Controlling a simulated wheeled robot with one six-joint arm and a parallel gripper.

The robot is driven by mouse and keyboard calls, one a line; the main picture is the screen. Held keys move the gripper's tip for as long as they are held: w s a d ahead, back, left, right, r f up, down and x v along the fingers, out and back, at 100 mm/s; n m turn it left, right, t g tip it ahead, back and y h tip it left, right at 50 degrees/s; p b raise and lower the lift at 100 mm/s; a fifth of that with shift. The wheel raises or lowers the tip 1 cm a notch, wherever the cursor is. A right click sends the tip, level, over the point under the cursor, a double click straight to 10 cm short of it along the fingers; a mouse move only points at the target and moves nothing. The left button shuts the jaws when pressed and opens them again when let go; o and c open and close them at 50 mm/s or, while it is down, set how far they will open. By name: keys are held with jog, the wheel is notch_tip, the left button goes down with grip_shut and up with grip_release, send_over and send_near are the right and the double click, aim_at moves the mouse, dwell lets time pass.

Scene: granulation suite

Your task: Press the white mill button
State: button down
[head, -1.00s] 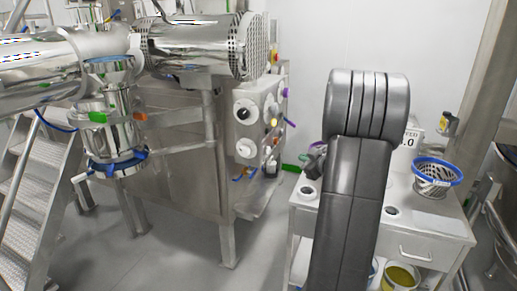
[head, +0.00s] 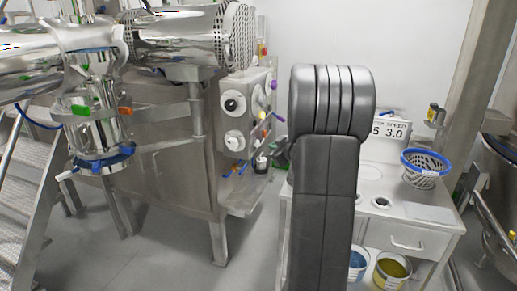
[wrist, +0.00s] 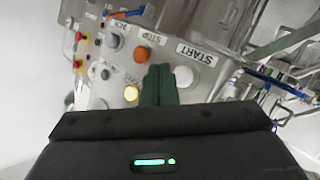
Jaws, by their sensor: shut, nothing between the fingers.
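A white round button (wrist: 184,76) sits beside the START label (wrist: 197,54) on the grey control panel (wrist: 108,70) in the wrist view. My gripper (wrist: 160,70) is shut and empty. Its dark green fingertips point at the panel, just left of the white button and below an orange-red button (wrist: 142,54) in the picture. I cannot tell whether the fingertips touch the panel. In the head view, my arm stands in front of the cart and my fingertips cannot be made out.
A steel machine (head: 165,185) stands left of my arm. A cart (head: 430,235) with a blue-rimmed basket (head: 425,168) stands at the right. Open floor shows between them.

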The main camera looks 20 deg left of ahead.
aim_at(257, 143)
jog(key=shift+a, duration=0.95)
jog(key=shift+a, duration=0.1)
dwell(1.3)
jog(key=shift+a, duration=0.35)
